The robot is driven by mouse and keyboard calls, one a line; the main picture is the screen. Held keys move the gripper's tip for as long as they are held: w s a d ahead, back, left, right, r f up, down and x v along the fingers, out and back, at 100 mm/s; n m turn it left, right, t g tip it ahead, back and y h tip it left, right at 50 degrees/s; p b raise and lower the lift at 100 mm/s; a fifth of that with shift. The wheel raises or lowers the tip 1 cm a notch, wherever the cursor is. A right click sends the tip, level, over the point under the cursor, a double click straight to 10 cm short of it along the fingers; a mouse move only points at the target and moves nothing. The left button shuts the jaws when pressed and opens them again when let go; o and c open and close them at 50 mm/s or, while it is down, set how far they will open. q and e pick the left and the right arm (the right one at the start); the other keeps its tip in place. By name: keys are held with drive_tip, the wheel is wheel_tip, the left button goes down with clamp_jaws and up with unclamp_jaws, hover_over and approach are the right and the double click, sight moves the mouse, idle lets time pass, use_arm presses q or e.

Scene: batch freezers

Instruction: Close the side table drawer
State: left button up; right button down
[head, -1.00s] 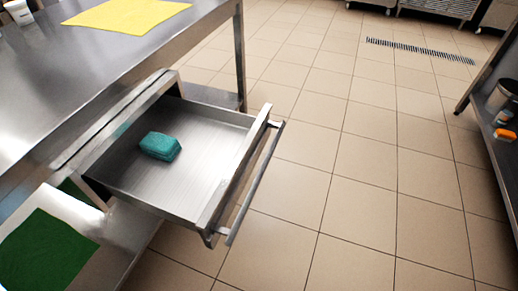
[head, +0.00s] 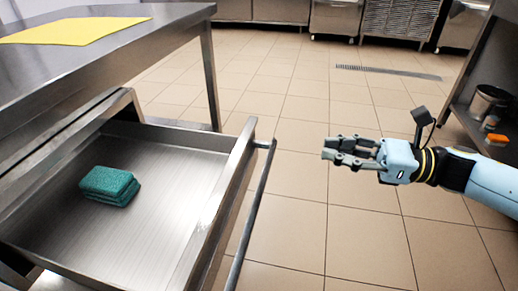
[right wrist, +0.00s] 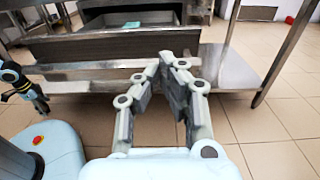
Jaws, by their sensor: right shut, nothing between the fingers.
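The side table drawer (head: 150,211) is pulled open in the head view, a shallow steel box with a long bar handle (head: 256,208) along its front. A teal sponge (head: 108,185) lies inside it. My right gripper (head: 332,149) is shut and empty, to the right of the handle and apart from it. In the right wrist view, the drawer front (right wrist: 110,46) and handle (right wrist: 75,67) lie beyond my shut fingers (right wrist: 172,65). What looks like my left gripper (right wrist: 38,98) shows small at the left edge there; its jaws are unclear.
The steel table (head: 95,50) carries a yellow cloth (head: 65,30). A shelf unit (head: 470,115) with a pot (head: 487,101) and an orange item (head: 497,139) stands at the right. Tiled floor lies free before the drawer. Steel cabinets (head: 335,17) line the back.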

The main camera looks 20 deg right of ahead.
sight(249, 139)
use_arm(q)
drive_tip(key=w+r, duration=0.2)
drive_tip(key=w+d+r+b, duration=0.1)
drive_tip(key=shift+w+d+r+b, duration=0.15)
drive_tip(key=shift+w+r+b, duration=0.15)
drive_tip(key=shift+w+r, duration=0.1)
use_arm(e)
drive_tip(key=x, duration=1.3)
drive_tip(key=shift+w+a+r, duration=0.1)
drive_tip(key=shift+w, duration=0.1)
use_arm(q)
drive_tip(key=shift+s, duration=0.1)
use_arm(e)
drive_tip(key=shift+a, duration=0.1)
